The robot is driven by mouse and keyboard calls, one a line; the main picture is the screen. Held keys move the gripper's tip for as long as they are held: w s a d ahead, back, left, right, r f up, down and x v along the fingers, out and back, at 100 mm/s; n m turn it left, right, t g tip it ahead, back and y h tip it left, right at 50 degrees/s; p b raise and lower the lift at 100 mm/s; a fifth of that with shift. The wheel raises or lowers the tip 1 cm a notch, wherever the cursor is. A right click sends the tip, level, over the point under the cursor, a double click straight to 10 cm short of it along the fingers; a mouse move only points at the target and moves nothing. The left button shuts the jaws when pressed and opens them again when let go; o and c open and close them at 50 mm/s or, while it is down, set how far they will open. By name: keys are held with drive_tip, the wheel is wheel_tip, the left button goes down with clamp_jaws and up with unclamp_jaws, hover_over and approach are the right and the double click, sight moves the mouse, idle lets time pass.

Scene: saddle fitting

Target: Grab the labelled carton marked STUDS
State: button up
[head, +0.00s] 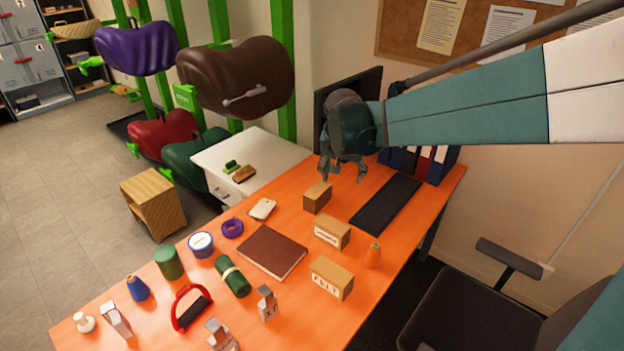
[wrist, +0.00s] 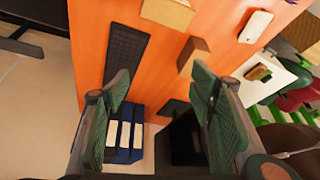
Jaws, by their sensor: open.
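Three small brown cartons stand in a row on the orange desk. The near carton (head: 331,278) has a label that seems to read FELT. The middle carton (head: 332,233) has a white label too small to read; it shows at the top of the wrist view (wrist: 168,13). The far carton (head: 317,197) shows no readable label; it also shows in the wrist view (wrist: 192,54). I cannot tell which one is marked STUDS. My gripper (head: 344,174) is open and empty, above the desk near the far carton and the keyboard. Its two fingers frame the wrist view (wrist: 160,80).
A black keyboard (head: 385,204) lies right of the cartons, with binders (head: 437,164) and a monitor (head: 347,92) behind. Several small items fill the near left.

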drive_tip(key=m, duration=0.2)
approach(316, 191)
drive_tip(key=s+d+r, duration=0.4)
drive_tip(key=s+r, duration=0.2)
drive_tip(key=shift+m+g+h, duration=0.6)
drive_tip(key=shift+m+h, duration=0.1)
drive_tip(key=w+a+f, duration=0.1)
drive_tip(key=w+f, duration=0.2)
drive_tip(key=w+a+f, duration=0.1)
drive_tip(key=w+f, duration=0.2)
drive_tip(key=f, duration=0.1)
drive_tip(key=w+a+f, duration=0.1)
drive_tip(key=w+f, duration=0.2)
drive_tip(key=f, duration=0.1)
drive_tip(key=shift+a, duration=0.4)
drive_tip(key=shift+f, duration=0.15)
drive_tip(key=shift+x, duration=1.3)
drive_tip(key=shift+b+x, duration=0.75)
drive_tip(key=shift+x, duration=1.85)
drive_tip(key=c, duration=1.2)
